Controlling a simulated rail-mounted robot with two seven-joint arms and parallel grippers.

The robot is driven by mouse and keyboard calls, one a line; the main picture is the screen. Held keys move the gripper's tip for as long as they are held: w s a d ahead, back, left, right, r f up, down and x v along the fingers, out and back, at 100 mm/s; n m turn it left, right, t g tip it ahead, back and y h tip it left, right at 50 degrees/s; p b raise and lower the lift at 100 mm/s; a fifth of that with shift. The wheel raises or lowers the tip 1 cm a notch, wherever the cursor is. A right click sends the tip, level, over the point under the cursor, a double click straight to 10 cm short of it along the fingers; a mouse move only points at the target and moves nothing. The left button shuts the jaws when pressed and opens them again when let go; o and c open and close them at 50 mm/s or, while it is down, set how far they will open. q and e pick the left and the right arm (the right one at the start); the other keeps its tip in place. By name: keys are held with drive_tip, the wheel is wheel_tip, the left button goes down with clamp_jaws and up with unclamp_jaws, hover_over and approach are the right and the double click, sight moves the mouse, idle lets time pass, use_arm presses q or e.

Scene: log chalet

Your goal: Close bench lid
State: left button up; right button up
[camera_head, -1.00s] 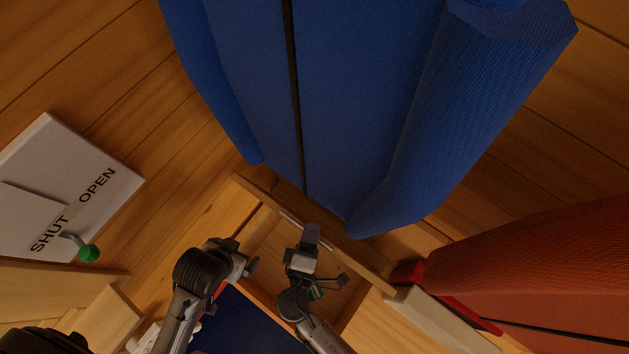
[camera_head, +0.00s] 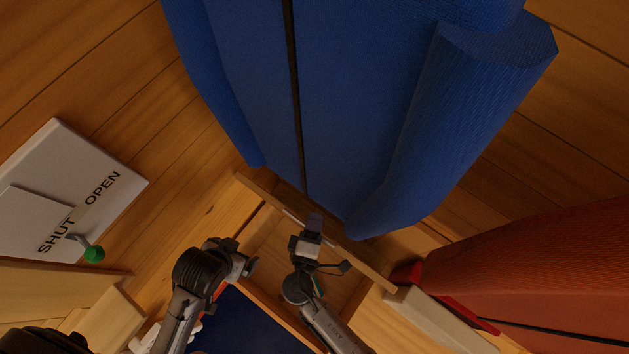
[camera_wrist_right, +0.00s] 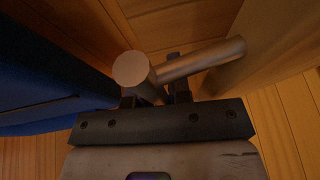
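The bench (camera_head: 355,297) is an open wooden box at the lower middle of the head view, with bare boards inside. A wooden panel (camera_head: 365,262), which looks like its raised lid, stands along the far side, seen nearly edge-on. A pale metal bar on it is partly hidden by my right gripper (camera_head: 314,222). In the right wrist view, a round metal handle (camera_wrist_right: 200,62) lies at the fingertips, with a finger on each side of its near part; whether they grip it is unclear. My left gripper (camera_head: 250,258) hangs over the box's left side, apart from the panel; its opening is unclear.
Large blue rolls or cushions (camera_head: 350,110) stand just behind the panel. A red-orange one (camera_head: 540,265) stands at the right. A white SHUT/OPEN box (camera_head: 75,185) with a green-knobbed lever (camera_head: 93,254) is at the left. A dark blue surface (camera_head: 250,325) lies at the lower front.

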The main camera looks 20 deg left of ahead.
drive_tip(key=shift+r, duration=0.2)
drive_tip(key=shift+c, duration=0.7)
drive_tip(key=shift+a+r, duration=0.1)
clamp_jaws()
drive_tip(key=shift+r, duration=0.1)
drive_tip(key=s+a+f+t+b, duration=0.1)
drive_tip(key=s+a+f+b, duration=0.1)
drive_tip(key=s+b, duration=0.6)
drive_tip(key=shift+s+a+f+n+t, duration=0.25)
drive_tip(key=shift+s+a, duration=0.35)
drive_tip(key=shift+a, duration=0.3)
drive_tip(key=o, duration=0.7)
unclamp_jaws()
drive_tip(key=shift+s+f, duration=0.1)
drive_tip(key=shift+s, duration=0.05)
drive_tip(key=shift+c, duration=0.2)
